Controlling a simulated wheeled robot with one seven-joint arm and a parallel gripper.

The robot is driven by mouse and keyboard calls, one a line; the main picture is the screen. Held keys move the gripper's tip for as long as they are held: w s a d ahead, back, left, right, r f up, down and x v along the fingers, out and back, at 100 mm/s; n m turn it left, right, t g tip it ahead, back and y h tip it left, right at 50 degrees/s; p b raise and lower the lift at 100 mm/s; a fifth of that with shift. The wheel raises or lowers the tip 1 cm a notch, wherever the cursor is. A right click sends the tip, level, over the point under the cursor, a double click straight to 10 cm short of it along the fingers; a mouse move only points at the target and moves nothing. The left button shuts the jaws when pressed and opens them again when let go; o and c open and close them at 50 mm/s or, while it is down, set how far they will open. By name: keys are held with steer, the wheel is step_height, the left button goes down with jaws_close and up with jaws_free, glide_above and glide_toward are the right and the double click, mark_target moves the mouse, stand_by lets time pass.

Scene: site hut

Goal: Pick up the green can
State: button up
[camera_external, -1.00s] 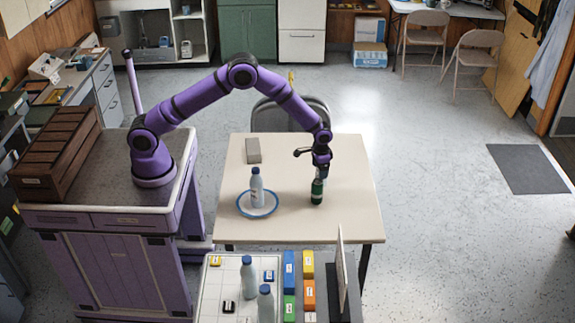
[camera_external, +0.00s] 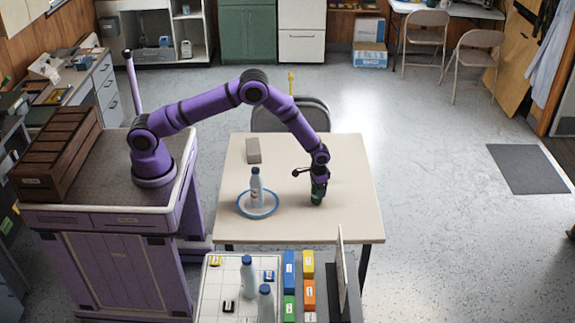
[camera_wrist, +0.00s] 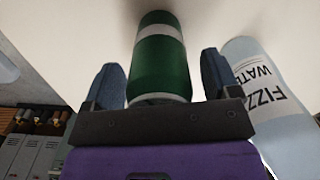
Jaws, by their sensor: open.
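The green can (camera_external: 317,197) stands on the beige table (camera_external: 345,220), and its upper part is hidden by my gripper in the external view. My gripper (camera_external: 319,187) is at the can from above, fingers pointing down. In the wrist view the green can (camera_wrist: 160,60), with pale bands, sits between the two blue-grey fingers (camera_wrist: 162,85). The fingers are apart, with a gap visible on each side of the can. They do not appear to press on it.
A grey block (camera_external: 253,151) lies at the back left. The table's right side is clear.

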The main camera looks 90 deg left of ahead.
steer(key=c, duration=1.2)
